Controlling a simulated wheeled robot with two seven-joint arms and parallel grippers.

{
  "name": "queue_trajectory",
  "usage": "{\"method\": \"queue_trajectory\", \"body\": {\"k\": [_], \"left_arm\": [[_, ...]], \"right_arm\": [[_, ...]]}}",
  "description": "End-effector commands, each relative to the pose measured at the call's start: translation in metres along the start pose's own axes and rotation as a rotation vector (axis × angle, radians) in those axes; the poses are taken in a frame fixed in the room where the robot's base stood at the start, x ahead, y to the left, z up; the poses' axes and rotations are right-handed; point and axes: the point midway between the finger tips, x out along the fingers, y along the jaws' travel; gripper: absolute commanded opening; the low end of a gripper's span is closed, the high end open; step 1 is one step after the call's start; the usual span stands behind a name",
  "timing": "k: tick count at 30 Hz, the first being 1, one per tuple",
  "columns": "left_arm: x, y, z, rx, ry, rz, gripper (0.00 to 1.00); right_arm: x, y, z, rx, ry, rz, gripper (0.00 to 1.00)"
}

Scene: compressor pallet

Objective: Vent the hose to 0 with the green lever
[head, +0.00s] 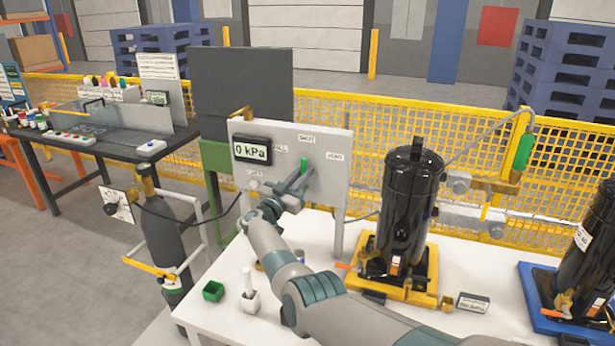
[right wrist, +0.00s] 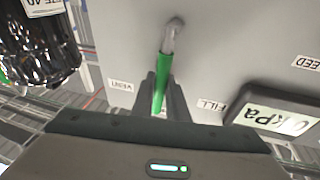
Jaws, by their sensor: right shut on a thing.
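The green lever (head: 304,163) stands out from a grey panel (head: 329,143) on the white table. In the right wrist view the lever (right wrist: 160,88) hangs from a metal pivot, between the labels FILL and VENT. My right gripper (head: 298,182) is shut on the green lever, with a finger on each side of it in the right wrist view (right wrist: 162,100). The pressure display (head: 252,149) on the panel reads 0 kPa. My left gripper is in neither view.
A black compressor (head: 408,210) on a yellow base stands right of the panel, with a second one (head: 587,262) on a blue base at the right edge. A small green box (head: 213,291) and a white holder (head: 251,301) sit on the table. A grey gas cylinder (head: 168,232) stands at left.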

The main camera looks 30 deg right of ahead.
Motion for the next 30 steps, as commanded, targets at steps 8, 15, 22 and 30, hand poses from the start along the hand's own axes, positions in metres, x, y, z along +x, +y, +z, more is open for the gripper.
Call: {"method": "queue_trajectory", "body": {"k": [8,15,22,30], "left_arm": [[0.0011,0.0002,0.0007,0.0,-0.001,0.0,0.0],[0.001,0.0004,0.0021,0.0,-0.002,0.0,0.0],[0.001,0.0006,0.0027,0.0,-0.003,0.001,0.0],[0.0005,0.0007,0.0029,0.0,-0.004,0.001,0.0]], "right_arm": [[-0.0013,-0.0042,0.0008,-0.054,0.01,-0.014,0.0],[-0.0013,-0.0043,0.0008,-0.055,0.01,-0.014,0.0],[-0.0012,-0.0042,0.0006,-0.054,0.01,-0.014,0.33],[-0.0011,-0.0041,0.0,-0.054,0.011,-0.013,0.33]]}}
